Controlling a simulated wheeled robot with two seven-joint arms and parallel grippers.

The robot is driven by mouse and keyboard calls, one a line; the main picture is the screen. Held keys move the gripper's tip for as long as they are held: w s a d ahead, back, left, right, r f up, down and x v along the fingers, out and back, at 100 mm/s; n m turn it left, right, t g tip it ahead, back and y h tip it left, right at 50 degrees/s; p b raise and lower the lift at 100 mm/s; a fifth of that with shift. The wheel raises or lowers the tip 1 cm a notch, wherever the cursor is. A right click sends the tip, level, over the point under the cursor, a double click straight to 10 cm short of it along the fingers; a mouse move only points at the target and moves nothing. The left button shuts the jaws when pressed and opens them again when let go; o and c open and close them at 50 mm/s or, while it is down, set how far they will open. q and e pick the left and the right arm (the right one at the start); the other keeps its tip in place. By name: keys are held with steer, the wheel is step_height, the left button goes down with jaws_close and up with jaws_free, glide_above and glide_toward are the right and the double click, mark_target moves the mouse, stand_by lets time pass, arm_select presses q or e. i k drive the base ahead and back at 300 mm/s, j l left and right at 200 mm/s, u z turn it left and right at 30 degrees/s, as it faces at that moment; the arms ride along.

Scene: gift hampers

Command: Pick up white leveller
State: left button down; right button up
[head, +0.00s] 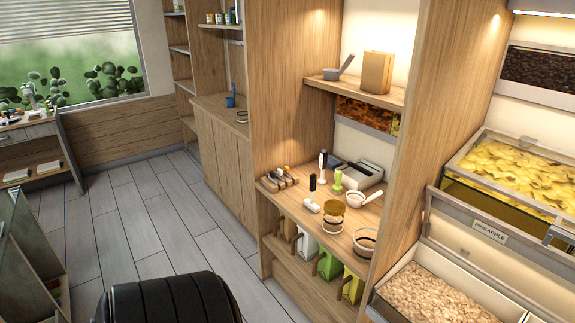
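Small upright tools stand on the wooden counter (289,207) of the shelf unit. One is a slim white upright tool (322,165) at the back, by a grey-white box-like device (359,175). Another has a black handle and a white head (312,205) near the front edge. A green tool (337,180) stands between them and the device. I cannot tell for sure which of the two with white is the white leveller. Neither of my grippers is in view.
A wooden rack (278,179), a white pan (355,201) and glass bowls (365,240) crowd the counter. Bags (328,265) stand on the shelf below. A pineapple bin (520,178) and a flake bin (440,295) are at right. The tiled floor (150,215) is clear at left.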

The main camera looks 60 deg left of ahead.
mark_target(310, 204)
steer(key=u, duration=1.65)
